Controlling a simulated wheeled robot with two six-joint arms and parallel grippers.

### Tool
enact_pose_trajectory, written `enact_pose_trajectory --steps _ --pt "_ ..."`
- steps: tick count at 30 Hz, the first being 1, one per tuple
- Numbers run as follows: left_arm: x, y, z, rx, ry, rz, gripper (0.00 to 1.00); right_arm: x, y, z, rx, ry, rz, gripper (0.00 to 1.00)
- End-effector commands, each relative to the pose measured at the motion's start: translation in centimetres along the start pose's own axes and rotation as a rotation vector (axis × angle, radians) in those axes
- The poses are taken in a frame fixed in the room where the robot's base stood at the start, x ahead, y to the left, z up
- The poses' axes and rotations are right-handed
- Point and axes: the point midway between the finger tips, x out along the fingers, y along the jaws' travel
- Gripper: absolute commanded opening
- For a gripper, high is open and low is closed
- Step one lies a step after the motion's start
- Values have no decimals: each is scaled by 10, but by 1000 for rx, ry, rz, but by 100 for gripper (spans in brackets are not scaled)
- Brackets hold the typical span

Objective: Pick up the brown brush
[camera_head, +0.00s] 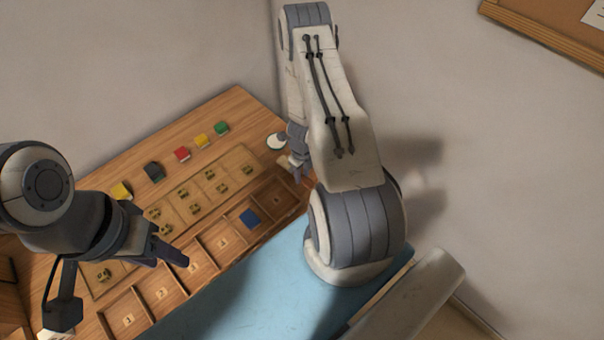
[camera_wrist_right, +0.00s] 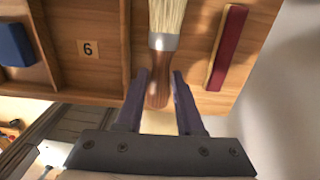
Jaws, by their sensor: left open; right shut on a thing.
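The brown brush (camera_wrist_right: 160,86) has a brown wooden handle, a metal band and pale bristles. In the right wrist view its handle lies between the fingers of my right gripper (camera_wrist_right: 159,100), which is shut on it. The bristles point away from the gripper, over the wooden surface. In the head view my right gripper (camera_head: 297,168) is at the right end of the wooden board, and the brush cannot be made out there behind my arm. My left gripper (camera_head: 172,246) is open and empty over the numbered compartments.
A blue block (camera_head: 250,218) sits in a compartment of the wooden board (camera_head: 236,104). Red (camera_head: 182,154), yellow (camera_head: 201,141), green (camera_head: 221,128) and dark (camera_head: 154,172) blocks line its back. A red-and-cream bar (camera_wrist_right: 226,48) lies right of the brush. A blue surface (camera_head: 225,300) is in front.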

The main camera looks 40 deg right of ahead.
Motion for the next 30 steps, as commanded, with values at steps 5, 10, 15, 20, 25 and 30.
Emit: enact_pose_trajectory --steps 5,10,15,20,25,30 --pt "11 -1 1 0 0 0 50 -7 -6 -8 4 -2 -1 0" --pt "29 -2 2 -2 -1 0 50 -21 -16 -28 6 -3 -2 0" --pt "35 -2 2 -4 0 0 50 -45 -31 -59 8 -1 -2 0" --pt "32 -2 2 -4 0 0 50 -64 -43 -85 5 -1 -1 0" --pt "28 -2 1 -3 0 0 50 -74 -50 -100 2 0 0 0" --pt "27 -2 1 -3 0 0 50 -76 -52 -105 0 0 0 0"
